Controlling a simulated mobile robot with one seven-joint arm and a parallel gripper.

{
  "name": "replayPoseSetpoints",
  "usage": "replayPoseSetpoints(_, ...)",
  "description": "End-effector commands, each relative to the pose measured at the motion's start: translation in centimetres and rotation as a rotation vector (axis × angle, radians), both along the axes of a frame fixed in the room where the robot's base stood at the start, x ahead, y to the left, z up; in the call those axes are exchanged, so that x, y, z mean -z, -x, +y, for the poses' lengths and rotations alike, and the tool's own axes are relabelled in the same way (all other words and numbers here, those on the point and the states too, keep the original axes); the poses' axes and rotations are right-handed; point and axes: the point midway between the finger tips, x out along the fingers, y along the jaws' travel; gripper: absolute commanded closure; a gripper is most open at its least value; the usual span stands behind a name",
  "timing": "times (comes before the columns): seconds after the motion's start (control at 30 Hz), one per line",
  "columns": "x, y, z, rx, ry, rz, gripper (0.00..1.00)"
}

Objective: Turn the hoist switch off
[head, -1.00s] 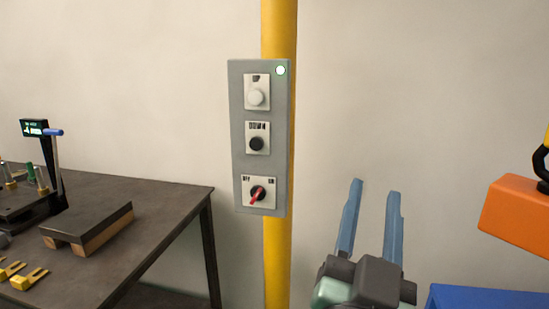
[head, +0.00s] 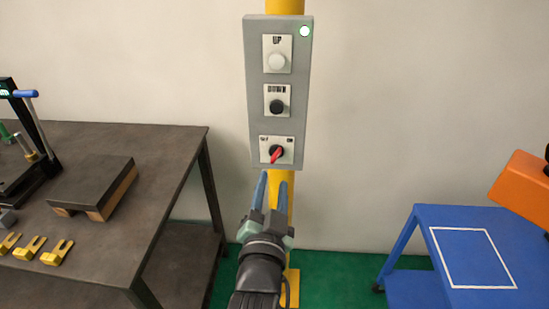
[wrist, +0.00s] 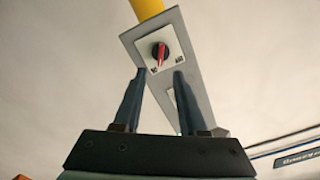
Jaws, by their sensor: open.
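The hoist switch (head: 276,154) is a red knob on a black round base, on a white plate at the bottom of the grey control panel (head: 257,100). The plate has small labels at its upper left and upper right. The red handle is tilted, running from lower left to upper right. My gripper (head: 272,177) is open and empty just below the panel, fingers pointing up toward the switch. In the wrist view, the switch (wrist: 160,53) shows just beyond and between the two fingertips (wrist: 159,73), which appear apart from it.
Above the switch are a black DOWN button (head: 277,106), a pale UP button (head: 277,61) and a pale green lamp (head: 304,31). A yellow post (head: 285,6) carries the panel. A dark workbench (head: 150,160) stands left, a blue cart (head: 430,250) right, and an orange block (head: 522,187) hangs above it.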

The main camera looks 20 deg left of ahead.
Motion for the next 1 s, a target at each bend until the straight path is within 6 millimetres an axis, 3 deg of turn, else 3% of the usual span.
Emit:
replayPoseSetpoints(0.2, -0.2, -3.8, 1.1, 0.001, 0.001, -0.001, 0.59)
replayPoseSetpoints(0.4, -0.1, -6.1, 1.7, 0.001, 0.001, -0.001, 0.59)
replayPoseSetpoints(0.87, 0.0, -7.1, 2.0, 0.001, 0.001, -0.001, 0.59)
replayPoseSetpoints(1.0, 0.0, -7.0, 2.0, 0.001, 0.001, -0.001, 0.80)
